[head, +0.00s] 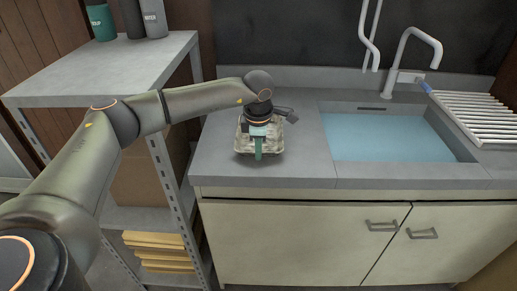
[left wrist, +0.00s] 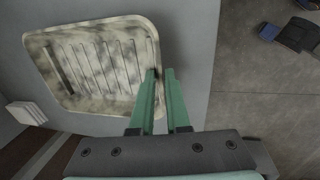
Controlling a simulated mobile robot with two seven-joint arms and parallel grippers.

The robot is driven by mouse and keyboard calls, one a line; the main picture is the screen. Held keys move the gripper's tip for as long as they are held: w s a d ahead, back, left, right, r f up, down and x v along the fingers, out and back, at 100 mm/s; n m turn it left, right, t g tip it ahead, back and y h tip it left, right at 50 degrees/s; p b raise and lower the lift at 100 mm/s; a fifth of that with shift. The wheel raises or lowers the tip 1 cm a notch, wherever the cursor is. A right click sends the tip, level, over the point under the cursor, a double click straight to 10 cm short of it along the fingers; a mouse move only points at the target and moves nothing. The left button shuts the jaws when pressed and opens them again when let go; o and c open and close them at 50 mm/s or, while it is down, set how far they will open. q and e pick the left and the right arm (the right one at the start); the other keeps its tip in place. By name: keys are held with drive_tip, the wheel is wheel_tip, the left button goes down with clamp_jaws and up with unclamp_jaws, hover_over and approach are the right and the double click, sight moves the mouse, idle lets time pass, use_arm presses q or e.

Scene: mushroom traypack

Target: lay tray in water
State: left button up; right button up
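The tray (head: 242,151) is a square, cream, mottled tray on or just above the grey counter, left of the sink. In the left wrist view the tray (left wrist: 40,45) shows its rounded rim and a ribbed floor. My left gripper (head: 258,157) is over the tray, pointing down at its front side. Its green fingers (left wrist: 160,74) stand on either side of the tray's rim with a narrow gap between them. Whether they press on the rim is unclear. The water (head: 390,138) lies pale blue in the sink (head: 469,156). My right gripper is out of view.
A tap (head: 400,60) stands behind the sink, and a white drying rack (head: 480,115) lies to its right. A grey shelf unit (head: 60,90) with bottles (head: 154,20) stands at the left. The counter (head: 305,160) between tray and sink is clear.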

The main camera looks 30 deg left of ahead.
use_arm(q)
clamp_jaws()
wheel_tip(320, 180, up, 7)
drive_tip(key=p, duration=0.5)
idle(0.6)
